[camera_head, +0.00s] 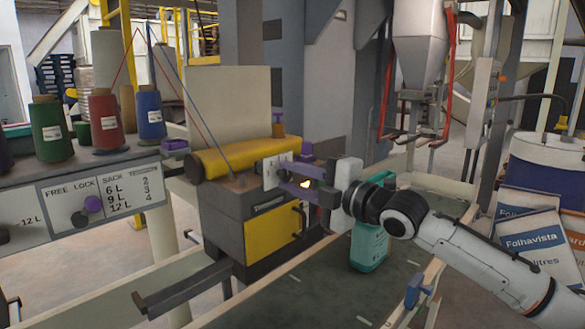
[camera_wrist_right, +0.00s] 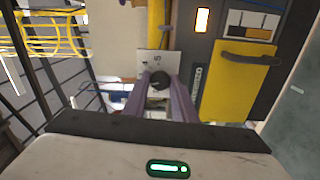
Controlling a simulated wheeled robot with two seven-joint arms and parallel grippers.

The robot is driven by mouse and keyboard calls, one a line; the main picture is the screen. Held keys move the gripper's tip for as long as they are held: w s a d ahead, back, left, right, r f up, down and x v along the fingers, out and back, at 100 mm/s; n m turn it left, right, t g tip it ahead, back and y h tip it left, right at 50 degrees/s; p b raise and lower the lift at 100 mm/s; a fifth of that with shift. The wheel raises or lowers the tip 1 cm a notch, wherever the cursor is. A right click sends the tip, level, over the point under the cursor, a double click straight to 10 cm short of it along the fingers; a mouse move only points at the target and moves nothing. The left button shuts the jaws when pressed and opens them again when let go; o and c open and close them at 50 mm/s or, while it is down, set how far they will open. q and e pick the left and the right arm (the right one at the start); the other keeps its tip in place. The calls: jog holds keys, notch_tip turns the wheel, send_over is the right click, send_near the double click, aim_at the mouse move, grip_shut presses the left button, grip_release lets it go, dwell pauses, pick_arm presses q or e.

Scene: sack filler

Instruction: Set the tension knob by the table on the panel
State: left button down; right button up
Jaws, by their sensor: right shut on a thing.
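The tension knob (camera_wrist_right: 158,81) is a dark round knob on a small pale plate (camera_wrist_right: 145,64) with a figure 5 beside it. The plate also shows in the head view (camera_head: 270,173), on the machine front. My right gripper (camera_head: 287,174) has its purple fingers on either side of the knob and is shut on it; the fingers also show in the wrist view (camera_wrist_right: 160,92). The knob's exact setting cannot be read. The table on the grey panel (camera_head: 130,196) lists sack 6 L, 9 L, 12 L with tension 2, 3, 4. My left gripper is not in view.
A yellow door (camera_head: 272,241) is below the plate. A teal container (camera_head: 369,247) stands under my right arm.

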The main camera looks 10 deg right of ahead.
jog(key=n+p, duration=0.2)
jog(key=shift+r+n, duration=0.1)
jog(key=shift+n, duration=0.2)
jog(key=shift+f+n+p, duration=0.2)
jog(key=shift+n+p, duration=0.85)
jog(key=shift+n, duration=0.15)
jog(key=o, duration=1)
jog(key=shift+o, duration=0.2)
